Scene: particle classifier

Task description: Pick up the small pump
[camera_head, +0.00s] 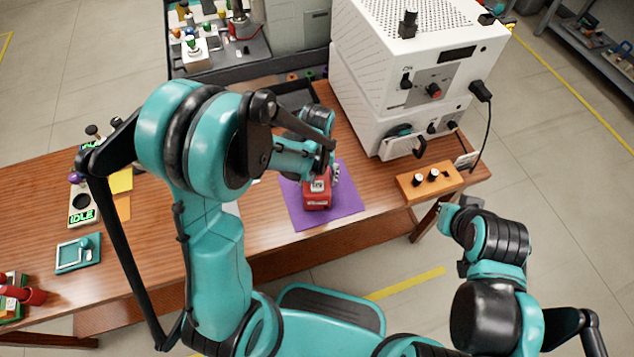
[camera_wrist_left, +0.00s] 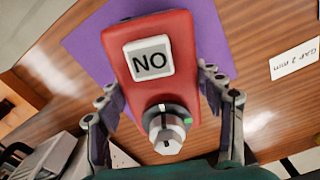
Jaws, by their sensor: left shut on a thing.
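The small pump appears to be the red block on the purple mat (camera_head: 346,203) in the head view. The red pump (camera_head: 317,203) fills the middle of the left wrist view (camera_wrist_left: 158,70), with a white "NO" label and a grey-white knob on its face. My left gripper (camera_head: 330,172) is over it, and in the wrist view its fingers (camera_wrist_left: 164,95) stand on both sides of the red body, shut on it. The pump is still over the mat; I cannot tell whether it touches it. My right gripper (camera_head: 451,214) is off the table at the right, its fingers unclear.
A white machine (camera_head: 400,80) stands behind and right of the mat. An orange knob box (camera_head: 428,182) is at the table's right end. A teal tray (camera_head: 78,253) and an "IDLE" panel (camera_head: 82,208) lie to the left. A "GAP 2 mm" card (camera_wrist_left: 295,58) lies nearby.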

